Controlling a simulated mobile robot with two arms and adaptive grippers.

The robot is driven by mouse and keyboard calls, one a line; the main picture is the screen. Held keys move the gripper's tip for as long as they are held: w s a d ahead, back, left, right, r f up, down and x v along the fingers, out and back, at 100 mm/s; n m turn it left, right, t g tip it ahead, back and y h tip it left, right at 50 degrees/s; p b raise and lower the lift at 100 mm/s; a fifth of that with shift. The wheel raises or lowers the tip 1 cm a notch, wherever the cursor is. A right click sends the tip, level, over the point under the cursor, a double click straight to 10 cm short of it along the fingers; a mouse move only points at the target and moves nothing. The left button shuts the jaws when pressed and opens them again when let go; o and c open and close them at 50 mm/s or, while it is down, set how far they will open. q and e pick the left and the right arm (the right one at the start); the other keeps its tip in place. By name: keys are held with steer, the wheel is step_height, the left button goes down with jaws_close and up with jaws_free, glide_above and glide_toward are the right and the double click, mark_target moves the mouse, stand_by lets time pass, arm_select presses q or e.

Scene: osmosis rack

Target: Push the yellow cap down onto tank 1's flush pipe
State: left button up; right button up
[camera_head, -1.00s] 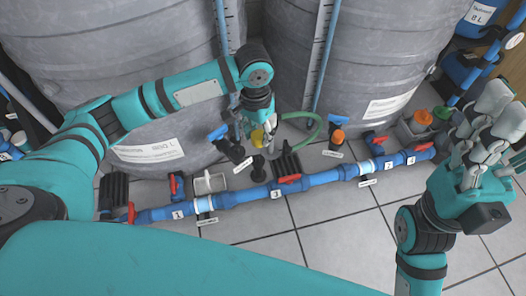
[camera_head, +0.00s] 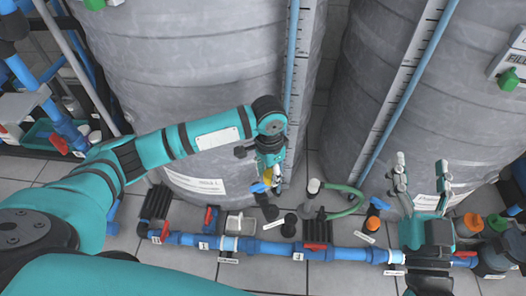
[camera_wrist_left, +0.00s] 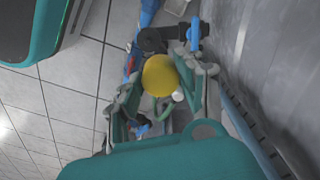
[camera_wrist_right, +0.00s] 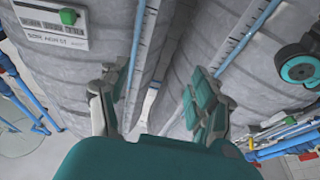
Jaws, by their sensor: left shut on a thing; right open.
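My left gripper (camera_head: 271,172) is shut on the yellow cap (camera_head: 273,180), low beside tank 1 (camera_head: 215,95). In the left wrist view the round yellow cap (camera_wrist_left: 160,76) sits between the two fingers (camera_wrist_left: 163,92). A black pipe (camera_head: 268,208) with a blue handle (camera_head: 257,188) stands just below the cap, likely tank 1's flush pipe; it also shows beyond the cap in the left wrist view (camera_wrist_left: 153,40). I cannot tell whether cap and pipe touch. My right gripper (camera_head: 421,182) is open and empty; its spread fingers show in the right wrist view (camera_wrist_right: 158,98).
A blue pipe line (camera_head: 270,247) with red valve handles crosses the floor in front. A black round fitting (camera_head: 289,224) and a green hose (camera_head: 350,205) lie right of the cap. An orange cap (camera_head: 379,203) stands farther right. Tank 2 (camera_head: 425,100) stands behind.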

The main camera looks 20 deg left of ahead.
arm_select(q)
steer(key=f+m, duration=0.1)
steer(key=f+p, duration=0.1)
steer(key=s+d+f+m, duration=0.1)
steer(key=shift+f+m+p, duration=0.1)
steer(key=shift+m+p, duration=0.2)
steer(key=shift+p, duration=0.05)
steer(key=f+m, duration=0.1)
steer(key=s+f+m+p, duration=0.1)
steer(key=f, duration=0.2)
steer(key=shift+s+d+m, duration=0.25)
steer(key=shift+d+m, duration=0.1)
steer(key=shift+m, duration=0.05)
arm_select(e)
step_height(320, 180, down, 11)
steer(key=s+d+g+h, duration=0.2)
steer(key=g, duration=0.5)
steer(key=shift+d+g, duration=0.15)
steer(key=shift+g, duration=0.15)
steer(key=shift+r, duration=0.2)
